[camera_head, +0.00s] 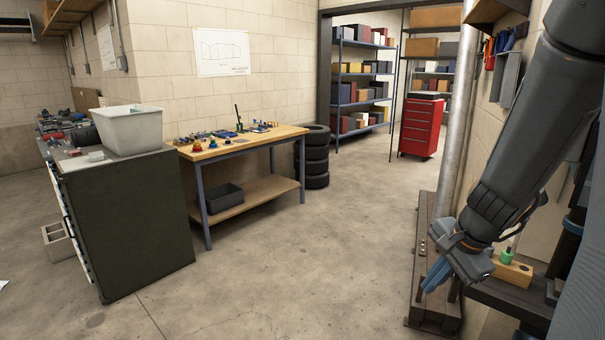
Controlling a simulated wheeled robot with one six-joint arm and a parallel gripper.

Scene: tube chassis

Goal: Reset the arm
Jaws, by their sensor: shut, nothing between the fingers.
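My gripper (437,275) is at the lower right, at the end of my dark grey arm, which hangs down from the upper right corner. Its blue fingers point down and to the left and are closed together with nothing between them. It hangs in front of a dark bench base by the right wall. A wooden block (512,271) with a green piece (507,256) on it lies just to the right of the gripper. Whether the gripper touches the bench cannot be told.
A dark cabinet (130,225) with a grey bin (128,130) stands at the left. A wooden workbench (250,142) with small parts stands by the wall. Stacked tyres (313,158), a red tool chest (421,127) and shelves (362,72) are behind. The middle floor is clear.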

